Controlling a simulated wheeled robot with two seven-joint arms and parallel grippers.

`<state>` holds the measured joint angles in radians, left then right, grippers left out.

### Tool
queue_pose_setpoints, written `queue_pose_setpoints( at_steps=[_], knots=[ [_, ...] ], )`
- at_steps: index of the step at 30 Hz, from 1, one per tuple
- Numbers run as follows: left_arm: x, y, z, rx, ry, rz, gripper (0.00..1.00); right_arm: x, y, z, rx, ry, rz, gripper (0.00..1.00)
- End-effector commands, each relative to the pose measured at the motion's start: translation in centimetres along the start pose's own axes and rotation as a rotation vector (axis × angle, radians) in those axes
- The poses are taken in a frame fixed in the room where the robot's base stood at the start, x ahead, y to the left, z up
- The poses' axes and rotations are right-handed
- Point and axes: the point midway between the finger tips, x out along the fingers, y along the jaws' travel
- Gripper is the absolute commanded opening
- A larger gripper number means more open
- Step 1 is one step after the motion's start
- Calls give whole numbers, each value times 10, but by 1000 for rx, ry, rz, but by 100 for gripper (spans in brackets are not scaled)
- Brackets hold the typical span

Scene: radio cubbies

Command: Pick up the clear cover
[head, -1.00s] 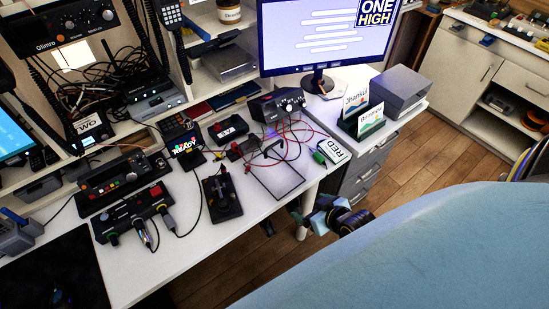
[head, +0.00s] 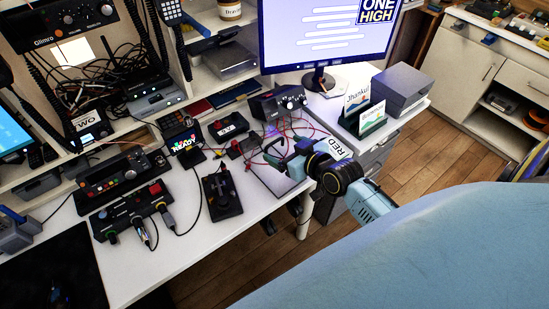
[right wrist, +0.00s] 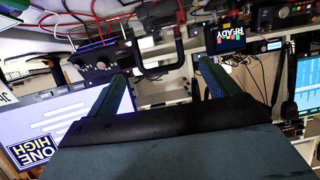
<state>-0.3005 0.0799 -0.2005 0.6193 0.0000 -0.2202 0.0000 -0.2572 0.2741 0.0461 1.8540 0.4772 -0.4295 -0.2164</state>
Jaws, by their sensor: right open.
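The clear cover (head: 268,184) stands on the white desk left of the RED label. It is see-through with thin dark edges, and my right gripper hides part of it in the head view. A black handle (right wrist: 152,58), apparently the cover's, shows in the right wrist view. My right gripper (head: 279,157) is over the cover's right part, with its jaws open and empty. In the right wrist view, the fingers (right wrist: 166,76) are spread, and the handle lies ahead between them, apart from them as far as I can tell. My left gripper is not in view.
Red cables (head: 290,128) lie behind the cover near a black box (head: 278,104). A black joystick unit (head: 221,195) stands left of the cover. The monitor (head: 325,35) and card holder (head: 362,122) stand behind my right arm. The desk's front edge is clear.

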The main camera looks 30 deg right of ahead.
Motion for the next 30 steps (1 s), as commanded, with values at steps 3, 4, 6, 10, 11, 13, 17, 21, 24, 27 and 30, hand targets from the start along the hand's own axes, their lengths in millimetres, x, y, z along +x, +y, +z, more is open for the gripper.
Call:
queue_pose_setpoints(
  at_steps=[3,4,6,10,11,13,17,21,24,27,30],
  knots=[
    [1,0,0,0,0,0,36,8,0,0,1,1,0,87],
    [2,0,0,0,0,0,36,11,0,1,1,1,0,87],
    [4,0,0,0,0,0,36,22,-1,1,2,1,0,87],
    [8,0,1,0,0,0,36,42,0,2,2,1,1,87],
    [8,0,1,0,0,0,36,45,0,2,1,1,1,87],
    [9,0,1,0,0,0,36,51,0,2,0,0,1,87],
    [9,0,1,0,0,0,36,54,0,2,-1,-1,1,87],
    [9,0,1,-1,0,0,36,54,0,2,-1,0,1,87],
    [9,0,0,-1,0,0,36,54,0,2,-1,0,1,75],
    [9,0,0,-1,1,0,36,54,0,2,-1,0,1,62],
    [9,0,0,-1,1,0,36,54,0,2,-1,0,1,49]
  ],
)
